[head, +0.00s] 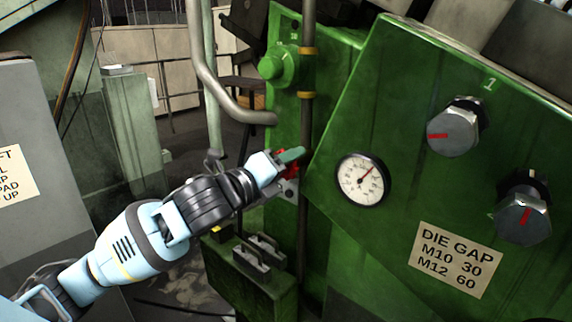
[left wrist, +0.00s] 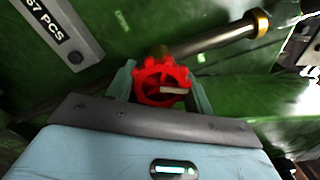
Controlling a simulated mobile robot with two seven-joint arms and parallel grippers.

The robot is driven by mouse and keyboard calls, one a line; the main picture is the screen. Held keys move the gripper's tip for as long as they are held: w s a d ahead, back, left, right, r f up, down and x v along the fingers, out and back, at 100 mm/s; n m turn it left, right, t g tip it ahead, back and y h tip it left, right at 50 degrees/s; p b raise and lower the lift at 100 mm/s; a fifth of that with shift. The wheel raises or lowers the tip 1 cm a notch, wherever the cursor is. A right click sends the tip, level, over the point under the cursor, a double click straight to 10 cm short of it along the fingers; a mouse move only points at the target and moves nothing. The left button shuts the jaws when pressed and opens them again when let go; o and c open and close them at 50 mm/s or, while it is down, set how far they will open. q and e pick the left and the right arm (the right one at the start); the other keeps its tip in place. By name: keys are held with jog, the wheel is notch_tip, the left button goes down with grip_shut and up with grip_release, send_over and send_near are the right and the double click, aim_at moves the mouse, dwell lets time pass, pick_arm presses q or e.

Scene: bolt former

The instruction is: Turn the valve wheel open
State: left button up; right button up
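The red valve wheel (left wrist: 160,82) is in the middle of the left wrist view, at the end of a pipe on the green machine. In the head view the wheel (head: 290,171) is small and partly hidden by my left gripper (head: 284,164). In the left wrist view my left gripper (left wrist: 160,88) has one finger on each side of the wheel, close to its rim. I cannot tell whether the fingers press on it. My right gripper is not in view.
A pressure gauge (head: 362,180) and two grey knobs (head: 455,128) are on the green panel to the right. A handled block (head: 258,255) is below.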

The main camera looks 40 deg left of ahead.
pick_arm(q)
jog(key=c, duration=0.4)
jog(key=shift+r+n+p, duration=0.2)
jog(key=shift+n+p, duration=0.6)
jog(key=shift+p, duration=0.05)
jog(key=n+p, duration=0.3)
jog(key=n, duration=0.1)
jog(key=shift+r, duration=0.2)
jog(key=n+p, duration=0.3)
jog(key=n, duration=0.3)
jog(key=shift+p, duration=0.35)
jog(key=n, duration=0.3)
jog(key=shift+f+n+p, duration=0.3)
jog(key=shift+p, duration=0.05)
jog(key=n, duration=0.4)
jog(key=shift+n, duration=0.3)
jog(key=n, duration=1)
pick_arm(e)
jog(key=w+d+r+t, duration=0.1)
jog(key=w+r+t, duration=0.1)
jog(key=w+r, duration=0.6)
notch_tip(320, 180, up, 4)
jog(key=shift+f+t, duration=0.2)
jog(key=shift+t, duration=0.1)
